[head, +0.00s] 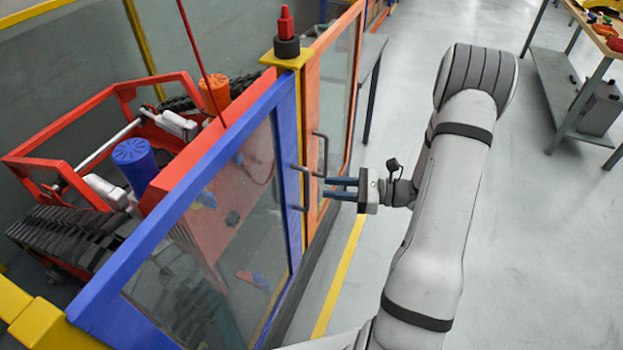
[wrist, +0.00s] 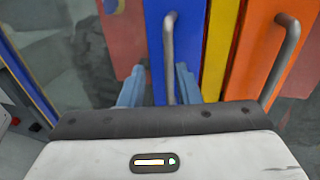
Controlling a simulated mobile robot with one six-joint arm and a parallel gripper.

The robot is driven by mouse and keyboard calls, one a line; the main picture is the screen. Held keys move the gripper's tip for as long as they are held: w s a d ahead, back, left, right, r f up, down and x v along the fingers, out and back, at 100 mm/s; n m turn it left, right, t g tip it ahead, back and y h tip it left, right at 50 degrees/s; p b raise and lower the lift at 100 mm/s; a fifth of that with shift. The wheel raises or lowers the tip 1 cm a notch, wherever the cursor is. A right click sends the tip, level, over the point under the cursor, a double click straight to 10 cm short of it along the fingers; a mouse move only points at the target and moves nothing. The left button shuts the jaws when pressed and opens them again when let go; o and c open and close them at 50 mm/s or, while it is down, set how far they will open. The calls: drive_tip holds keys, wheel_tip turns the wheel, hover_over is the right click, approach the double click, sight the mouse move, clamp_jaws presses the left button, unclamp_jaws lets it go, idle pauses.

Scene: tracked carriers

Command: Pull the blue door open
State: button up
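The blue door (head: 190,205) stands at the left in the head view, a blue frame around a clear pane, and looks closed against the yellow post. Its grey bar handle (wrist: 169,60) stands upright on the blue frame in the wrist view. My gripper (head: 324,187) is open and empty, facing the handle from the right in the head view. In the wrist view my gripper (wrist: 158,85) has one blue finger on each side of the handle, nearer to the right one. I cannot tell whether the fingertips reach past the bar.
An orange door (head: 312,95) with its own grey handle (wrist: 283,60) is just right of the yellow post (wrist: 218,45). Behind the blue door is a red-framed tracked carrier (head: 95,115). A workbench (head: 560,75) stands at the far right.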

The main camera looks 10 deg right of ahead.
drive_tip(key=shift+m+t, duration=0.4)
drive_tip(key=shift+t, duration=0.1)
drive_tip(key=x, duration=0.2)
drive_tip(key=p+x, duration=0.1)
drive_tip(key=x, duration=0.4)
drive_tip(key=shift+w+f, duration=0.3)
drive_tip(key=shift+w, duration=0.1)
clamp_jaws()
